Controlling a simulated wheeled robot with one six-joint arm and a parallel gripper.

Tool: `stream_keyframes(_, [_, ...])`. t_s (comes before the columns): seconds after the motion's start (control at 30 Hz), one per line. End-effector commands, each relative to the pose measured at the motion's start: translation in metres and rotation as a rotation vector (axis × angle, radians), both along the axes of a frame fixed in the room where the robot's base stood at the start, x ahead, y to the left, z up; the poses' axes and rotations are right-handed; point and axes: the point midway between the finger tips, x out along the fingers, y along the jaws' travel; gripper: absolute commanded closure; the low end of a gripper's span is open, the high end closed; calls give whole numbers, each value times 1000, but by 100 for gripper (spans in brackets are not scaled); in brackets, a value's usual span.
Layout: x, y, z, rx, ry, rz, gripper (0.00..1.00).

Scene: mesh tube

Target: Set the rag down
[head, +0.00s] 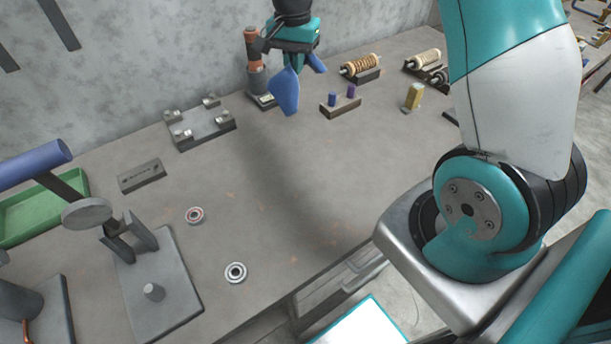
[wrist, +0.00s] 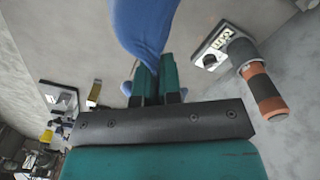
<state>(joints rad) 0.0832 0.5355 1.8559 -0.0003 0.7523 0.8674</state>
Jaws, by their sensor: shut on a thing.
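The blue rag (head: 287,91) hangs from my gripper (head: 293,60) above the back part of the workbench (head: 270,190). In the wrist view the rag (wrist: 146,35) droops past the teal fingers of my gripper (wrist: 157,82), which are shut on it. A smaller bit of the rag sticks out on the other side of the fingers. The rag appears to be clear of the bench top, though its lower tip is close to nearby things in the head view.
An orange-and-black tool (head: 256,65) stands behind the rag; it also shows in the wrist view (wrist: 262,88). Two bearing rings (head: 235,272) lie in front. The bench middle is clear.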

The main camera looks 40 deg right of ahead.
Motion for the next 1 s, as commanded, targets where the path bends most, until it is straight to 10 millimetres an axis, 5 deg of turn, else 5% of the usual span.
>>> stream_keyframes(0.6, [0, 0, -119, 0, 1, 1, 100])
stream_keyframes(1.0, [0, 0, -135, 0, -1, 1, 100])
